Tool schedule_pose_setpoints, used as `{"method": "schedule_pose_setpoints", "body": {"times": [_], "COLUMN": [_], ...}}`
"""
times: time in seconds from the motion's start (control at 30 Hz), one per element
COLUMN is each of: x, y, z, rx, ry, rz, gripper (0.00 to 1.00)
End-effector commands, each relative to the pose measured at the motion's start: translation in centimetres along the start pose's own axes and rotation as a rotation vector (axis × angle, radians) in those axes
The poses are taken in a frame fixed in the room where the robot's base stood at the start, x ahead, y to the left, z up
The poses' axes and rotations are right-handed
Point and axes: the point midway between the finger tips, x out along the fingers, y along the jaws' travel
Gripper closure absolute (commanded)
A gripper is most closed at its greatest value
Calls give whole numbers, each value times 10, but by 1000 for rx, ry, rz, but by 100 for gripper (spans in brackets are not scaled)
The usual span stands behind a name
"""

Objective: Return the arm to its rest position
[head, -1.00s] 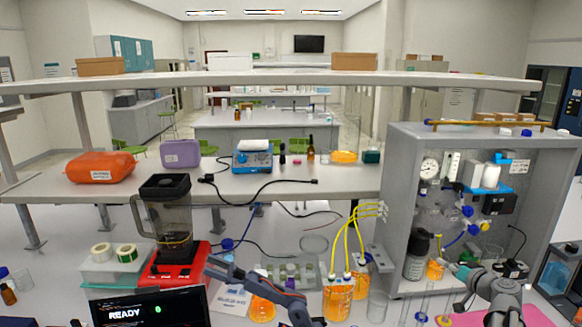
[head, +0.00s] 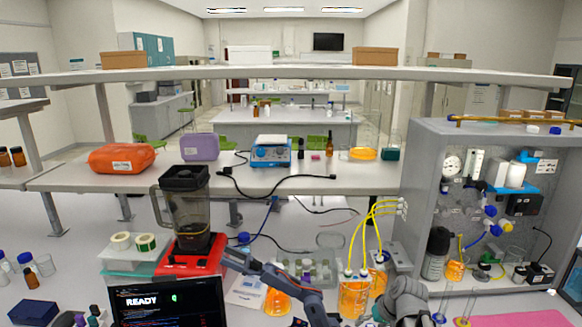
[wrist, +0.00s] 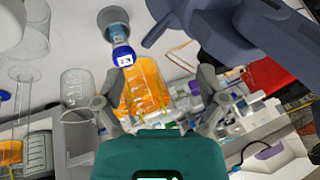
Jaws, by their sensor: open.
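My grey arm (head: 405,302) shows at the lower edge of the head view, in front of the cabinet's left side and right of the bottles with yellow tubes. Its fingertips cannot be made out there. In the wrist view my gripper (wrist: 160,88) is open, its two grey fingers apart with nothing held between them. A vessel of orange liquid (wrist: 146,88) shows beyond the fingers, and a blue-capped item (wrist: 122,56) lies above it in the picture. I cannot tell their distance from the fingers.
Bottles of orange liquid (head: 354,298) with yellow tubes stand close left of my arm. The grey cabinet (head: 412,190) is at right, with a flask (head: 455,271) inside. A red-based blender (head: 190,256) and a READY screen (head: 168,304) are at left. A pink mat (head: 508,319) lies at lower right.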

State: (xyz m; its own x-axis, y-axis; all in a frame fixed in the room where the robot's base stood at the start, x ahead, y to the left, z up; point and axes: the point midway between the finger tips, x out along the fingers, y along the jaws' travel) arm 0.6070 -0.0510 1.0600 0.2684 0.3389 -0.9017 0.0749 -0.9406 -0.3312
Motion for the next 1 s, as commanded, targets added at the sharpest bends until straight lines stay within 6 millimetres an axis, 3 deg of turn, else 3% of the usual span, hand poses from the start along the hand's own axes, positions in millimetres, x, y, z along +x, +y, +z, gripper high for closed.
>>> {"method": "schedule_pose_setpoints", "body": {"times": [0.2, 0.4, 0.6, 1.0], "x": [18, 22, 22, 22], "y": [-28, -41, -44, -44], "z": [40, 65, 75, 75], "rx": [4, 19, 27, 28], "ry": [-161, -250, -282, -284], "rz": [149, 279, 344, 349], "gripper": [9, 9, 9, 9]}}
